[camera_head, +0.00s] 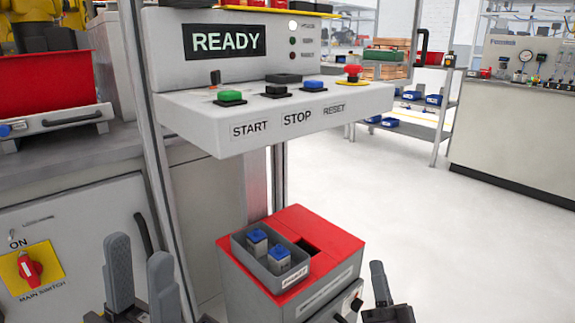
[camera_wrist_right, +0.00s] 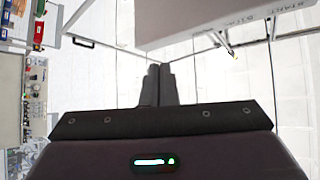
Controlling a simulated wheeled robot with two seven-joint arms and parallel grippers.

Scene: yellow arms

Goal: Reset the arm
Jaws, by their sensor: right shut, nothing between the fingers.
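A white control panel (camera_head: 190,128) stands at the upper middle of the head view. Its screen (camera_head: 224,41) reads READY. On its shelf are a green button (camera_head: 230,97) over START, black buttons over STOP, a blue button (camera_head: 313,85) near RESET and a red mushroom button (camera_head: 353,70). A yellow arm (camera_head: 38,25) shows partly at the upper left. My left gripper (camera_head: 139,252) is open and empty at the lower left, below the panel. My right gripper (camera_head: 377,266) is shut and empty at the lower right; its closed fingers also show in the right wrist view (camera_wrist_right: 159,70).
A red-topped box (camera_head: 342,242) with a grey tray (camera_head: 240,256) of blue-topped pieces stands below the panel, between my grippers. A metal post (camera_head: 150,140) rises beside the panel. A red main switch (camera_head: 30,269) is at the left. Floor to the right is clear.

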